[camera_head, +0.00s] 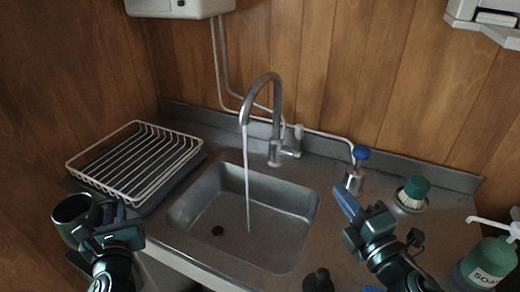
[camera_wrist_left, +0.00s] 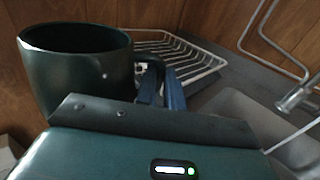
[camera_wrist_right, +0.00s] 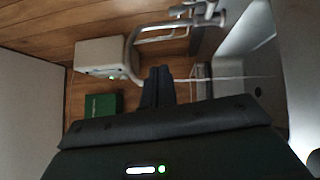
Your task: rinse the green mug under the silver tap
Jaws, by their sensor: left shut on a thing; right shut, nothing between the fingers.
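The dark green mug (camera_head: 76,217) is at the lower left of the head view, in front of the dish rack and left of the sink. My left gripper (camera_head: 120,212) is shut on the mug's handle; the mug (camera_wrist_left: 75,65) looks about upright in the left wrist view, its inside dark. The silver tap (camera_head: 262,105) stands behind the sink, and a thin stream of water runs from its spout into the basin (camera_head: 265,245). The mug is well away from the stream. My right gripper (camera_head: 344,200) is shut and empty, right of the sink, near the blue-topped fitting (camera_head: 360,153).
A white wire dish rack (camera_head: 180,165) stands left of the sink. A green-topped brush (camera_head: 413,192) and a green soap bottle (camera_head: 487,264) are at the right. A small dark object (camera_head: 318,281) stands at the sink's front right. A white box (camera_head: 180,6) hangs above.

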